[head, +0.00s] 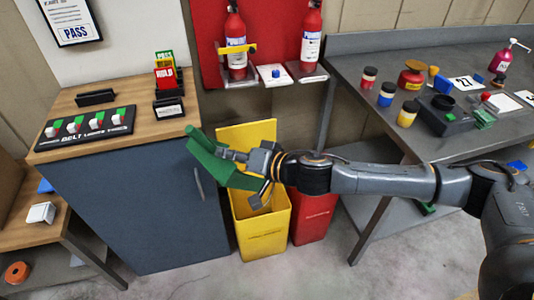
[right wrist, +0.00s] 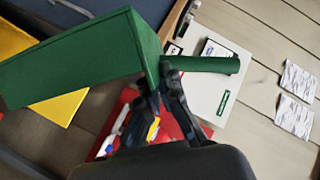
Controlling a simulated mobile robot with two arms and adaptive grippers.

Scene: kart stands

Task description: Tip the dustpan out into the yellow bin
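The green dustpan (head: 214,166) is held by my right gripper (head: 250,160) above and to the left of the yellow bin's opening. In the right wrist view the fingers (right wrist: 165,90) close around the root of the dustpan's green handle (right wrist: 203,64). The pan (right wrist: 85,58) looks tilted, and I cannot see whether anything is in it. The yellow bin (head: 262,232) stands on the floor with its lid (head: 247,134) raised behind. My arm and the dustpan cover part of its opening. My left gripper is not in view.
A red bin (head: 314,218) stands right of the yellow one. A blue-grey cabinet (head: 140,205) with a wooden top is close on the left. A grey workbench (head: 385,130) with bottles and jars is on the right. Fire extinguishers (head: 235,45) hang behind.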

